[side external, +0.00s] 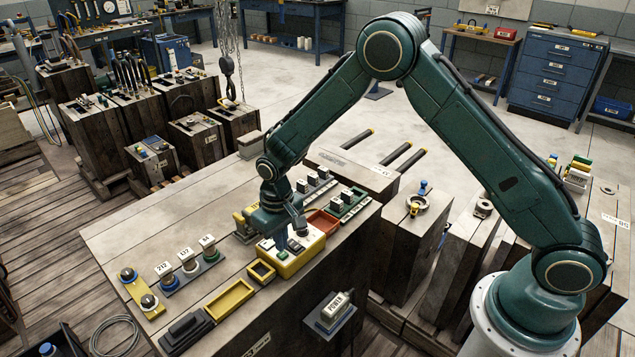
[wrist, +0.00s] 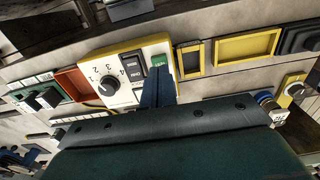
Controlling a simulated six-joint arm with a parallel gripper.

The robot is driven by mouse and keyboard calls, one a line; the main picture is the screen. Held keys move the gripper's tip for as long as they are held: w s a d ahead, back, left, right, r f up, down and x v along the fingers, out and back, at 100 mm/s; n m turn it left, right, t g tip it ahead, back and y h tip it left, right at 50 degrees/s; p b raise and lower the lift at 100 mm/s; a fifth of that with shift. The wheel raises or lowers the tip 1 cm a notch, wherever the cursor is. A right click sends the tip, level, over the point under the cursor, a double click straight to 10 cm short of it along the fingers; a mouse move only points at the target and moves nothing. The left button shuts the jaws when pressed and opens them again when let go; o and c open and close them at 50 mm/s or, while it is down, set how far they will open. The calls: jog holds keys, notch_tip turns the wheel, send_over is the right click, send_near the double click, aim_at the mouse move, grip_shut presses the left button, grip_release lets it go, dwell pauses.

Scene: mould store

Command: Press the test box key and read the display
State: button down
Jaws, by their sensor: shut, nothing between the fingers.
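The test box (side external: 307,250) is yellow with a pale top and sits on the wooden bench top. In the wrist view its panel (wrist: 127,92) carries a black dial (wrist: 109,85) with numbers around it, dark rectangles with small illegible lettering (wrist: 132,66), and a green key (wrist: 160,63). I cannot tell whether a dark rectangle is the display, and I read no value. My gripper (side external: 282,253) is shut and empty, pointing down at the box. Its blue fingertips (wrist: 160,82) are at the green key's edge and partly cover the panel; contact cannot be told.
Yellow-rimmed trays (side external: 229,299) lie to the left of the box, and a red tray (side external: 321,223) lies behind it. A POWER block (side external: 331,311) is in front of the bench. Bare bench top lies at the back left.

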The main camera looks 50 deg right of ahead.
jog(key=shift+r, duration=2.55)
jog(key=s+d+r+t, duration=0.1)
jog(key=s+d+r, duration=0.3)
jog(key=r, duration=0.6)
jog(key=s+d+r+t, duration=0.2)
jog(key=s+r, duration=0.5)
jog(key=r, duration=0.2)
jog(key=s+d+r+t, duration=0.1)
jog(key=s+d+r, duration=0.1)
jog(key=s, duration=0.7)
jog(key=s+d+r+t, duration=0.1)
jog(key=s+d+r, duration=0.1)
jog(key=s, duration=0.8)
jog(key=shift+r+t, duration=0.3)
jog(key=shift+r, duration=0.45)
jog(key=c, duration=2.1)
grip_release()
